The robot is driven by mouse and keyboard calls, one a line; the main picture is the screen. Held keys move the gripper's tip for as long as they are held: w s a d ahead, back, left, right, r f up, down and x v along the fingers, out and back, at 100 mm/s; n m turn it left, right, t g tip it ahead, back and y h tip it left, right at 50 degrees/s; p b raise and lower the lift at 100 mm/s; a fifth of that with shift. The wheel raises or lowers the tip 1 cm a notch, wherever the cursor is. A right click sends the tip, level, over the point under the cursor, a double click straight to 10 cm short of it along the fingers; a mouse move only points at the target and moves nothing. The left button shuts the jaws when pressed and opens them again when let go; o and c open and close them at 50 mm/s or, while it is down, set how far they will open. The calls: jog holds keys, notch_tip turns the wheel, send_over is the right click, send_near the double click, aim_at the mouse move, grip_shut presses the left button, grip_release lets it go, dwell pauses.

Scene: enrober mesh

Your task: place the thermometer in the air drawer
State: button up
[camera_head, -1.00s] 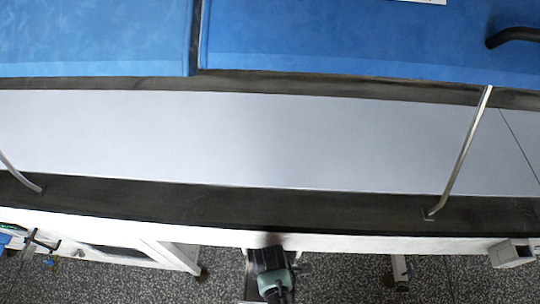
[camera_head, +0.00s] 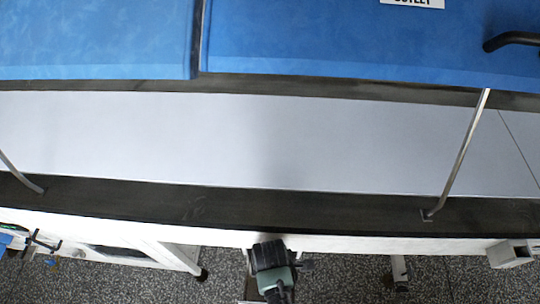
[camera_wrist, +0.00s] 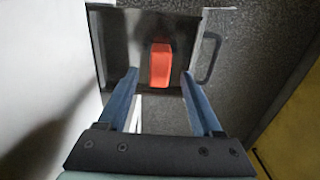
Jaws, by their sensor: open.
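An orange-red block-like object (camera_wrist: 160,65), which looks like the thermometer, is in the wrist view. It appears to lie inside an open grey metal drawer (camera_wrist: 115,42) with a dark bar handle (camera_wrist: 208,58) on its right side. My gripper (camera_wrist: 159,76) is open, with its two blue fingers on the left and right of the orange object in the picture. No contact between fingers and object is visible. In the head view my gripper (camera_head: 268,256) is seen from above at the machine's front edge; its fingers and the orange object are hidden there.
The machine has a pale belt (camera_head: 250,140), blue covers (camera_head: 370,40) and a thin metal rod (camera_head: 460,150). A white wall (camera_wrist: 45,60) stands close on the left in the wrist view. A yellow surface (camera_wrist: 295,130) is at right. Speckled floor (camera_head: 345,275) lies below.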

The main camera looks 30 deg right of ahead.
notch_tip(320, 180, up, 8)
jog(key=shift+f, duration=0.1)
dwell(0.6)
